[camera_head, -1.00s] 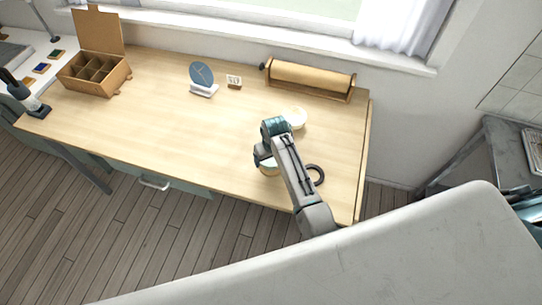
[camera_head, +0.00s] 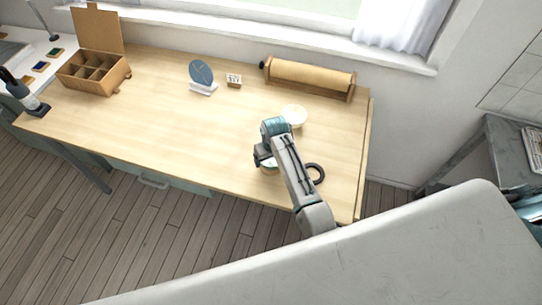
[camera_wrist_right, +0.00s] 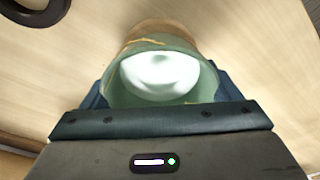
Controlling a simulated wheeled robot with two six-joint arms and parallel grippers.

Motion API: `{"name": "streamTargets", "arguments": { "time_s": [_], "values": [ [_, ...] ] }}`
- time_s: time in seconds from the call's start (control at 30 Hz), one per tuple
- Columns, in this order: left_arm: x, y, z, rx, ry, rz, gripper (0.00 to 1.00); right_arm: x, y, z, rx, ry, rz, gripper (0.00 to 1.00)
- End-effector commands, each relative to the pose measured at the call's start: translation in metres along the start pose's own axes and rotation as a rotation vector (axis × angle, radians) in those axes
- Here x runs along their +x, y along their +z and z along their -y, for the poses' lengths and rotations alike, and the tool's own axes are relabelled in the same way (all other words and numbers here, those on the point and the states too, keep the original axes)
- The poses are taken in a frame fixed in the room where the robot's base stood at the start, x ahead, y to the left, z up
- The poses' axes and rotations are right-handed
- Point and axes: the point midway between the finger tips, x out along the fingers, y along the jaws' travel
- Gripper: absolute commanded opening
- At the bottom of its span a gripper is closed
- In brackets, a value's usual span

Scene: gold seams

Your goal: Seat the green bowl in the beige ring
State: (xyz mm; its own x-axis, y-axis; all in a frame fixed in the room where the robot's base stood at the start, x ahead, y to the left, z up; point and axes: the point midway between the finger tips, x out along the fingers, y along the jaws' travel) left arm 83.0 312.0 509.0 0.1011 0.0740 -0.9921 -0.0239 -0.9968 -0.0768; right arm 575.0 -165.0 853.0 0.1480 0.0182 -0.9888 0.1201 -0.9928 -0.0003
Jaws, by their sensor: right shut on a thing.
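The green bowl (camera_wrist_right: 185,93), with gold seams and a pale inside, is between the jaws of my right gripper (camera_wrist_right: 160,100) in the right wrist view. The beige ring (camera_wrist_right: 160,27) shows as a tan band past the bowl's far rim. The bowl overlaps the ring in this view; I cannot tell whether it rests in it or is just above. In the head view my right gripper (camera_head: 264,160) is over the table's front right part, and the arm hides most of the bowl and ring. My left gripper is not in view.
A dark ring (camera_head: 316,173) lies close to the right of the gripper. A white bowl (camera_head: 294,115) stands behind it. A paper roll holder (camera_head: 308,78), a blue disc on a stand (camera_head: 201,75) and a divided box (camera_head: 95,73) are farther back. The table's middle is clear.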

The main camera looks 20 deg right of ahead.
Motion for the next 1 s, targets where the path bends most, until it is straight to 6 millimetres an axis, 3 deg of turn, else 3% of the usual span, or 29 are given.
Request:
{"name": "streamTargets", "arguments": {
  "time_s": [0.77,0.8,0.87,1.0],
  "values": [
    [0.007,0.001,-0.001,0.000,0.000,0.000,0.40,0.015,0.002,0.000,0.000,0.000,-0.001,0.56],
    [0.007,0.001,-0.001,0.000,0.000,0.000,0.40,0.015,0.002,0.000,0.000,0.000,-0.001,0.87],
    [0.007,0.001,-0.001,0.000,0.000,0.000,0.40,0.015,0.002,0.000,0.000,0.000,-0.001,0.99],
    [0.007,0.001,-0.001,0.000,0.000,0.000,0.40,0.015,0.002,0.000,0.000,0.000,-0.001,1.00]
  ]
}}
